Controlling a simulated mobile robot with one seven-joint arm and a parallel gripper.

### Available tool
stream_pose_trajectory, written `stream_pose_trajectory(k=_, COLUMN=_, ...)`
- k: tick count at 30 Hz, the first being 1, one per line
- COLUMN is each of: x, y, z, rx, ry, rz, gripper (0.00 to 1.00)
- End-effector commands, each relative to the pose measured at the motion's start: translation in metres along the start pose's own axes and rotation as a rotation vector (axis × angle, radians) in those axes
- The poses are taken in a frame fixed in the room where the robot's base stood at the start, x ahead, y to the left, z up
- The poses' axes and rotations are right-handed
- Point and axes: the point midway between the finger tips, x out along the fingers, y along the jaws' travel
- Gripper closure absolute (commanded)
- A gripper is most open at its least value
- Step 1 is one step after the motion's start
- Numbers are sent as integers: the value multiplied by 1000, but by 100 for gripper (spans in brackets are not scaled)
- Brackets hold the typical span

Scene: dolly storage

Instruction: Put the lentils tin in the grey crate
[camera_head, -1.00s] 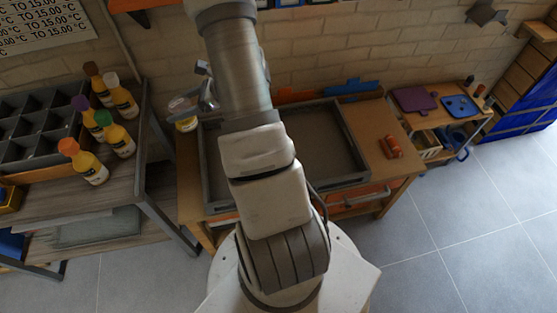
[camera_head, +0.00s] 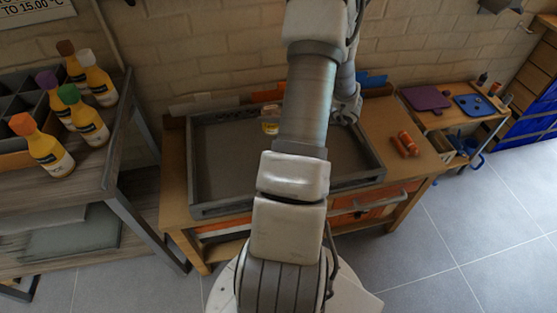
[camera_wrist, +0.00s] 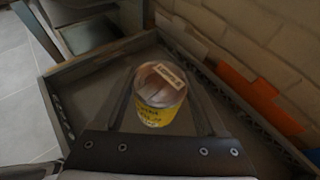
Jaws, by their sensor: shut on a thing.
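The lentils tin (camera_wrist: 158,117), a short can with a yellow label and a pale lid, is between the fingers of my gripper (camera_wrist: 160,97) in the wrist view. My gripper is shut on it. In the head view the tin (camera_head: 270,122) shows just left of my arm, inside the outline of the grey crate; my fingers are mostly hidden behind the arm. The grey crate (camera_head: 222,206) is a wide, shallow tray on the wooden workbench, and its wall also shows in the wrist view (camera_wrist: 95,62). The tin's height above the crate floor is hard to tell.
The crate looks empty otherwise. Orange rolls (camera_head: 405,143) lie on the bench at its right. A shelf with several yellow bottles (camera_head: 85,122) stands left. A brick wall (camera_head: 190,60) is close behind. A small table (camera_head: 455,118) stands at the right.

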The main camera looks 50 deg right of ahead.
Motion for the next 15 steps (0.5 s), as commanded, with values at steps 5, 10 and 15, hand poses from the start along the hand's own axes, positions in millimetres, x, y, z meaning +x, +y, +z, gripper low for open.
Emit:
stream_pose_trajectory(k=5, x=-12, y=-16, z=-33, rx=24, ry=-1, rz=-50, gripper=98)
stream_pose_trajectory(k=10, x=-16, y=-20, z=-42, rx=33, ry=-1, rz=-66, gripper=98)
stream_pose_trajectory(k=15, x=8, y=0, z=-51, rx=36, ry=0, rz=-63, gripper=98)
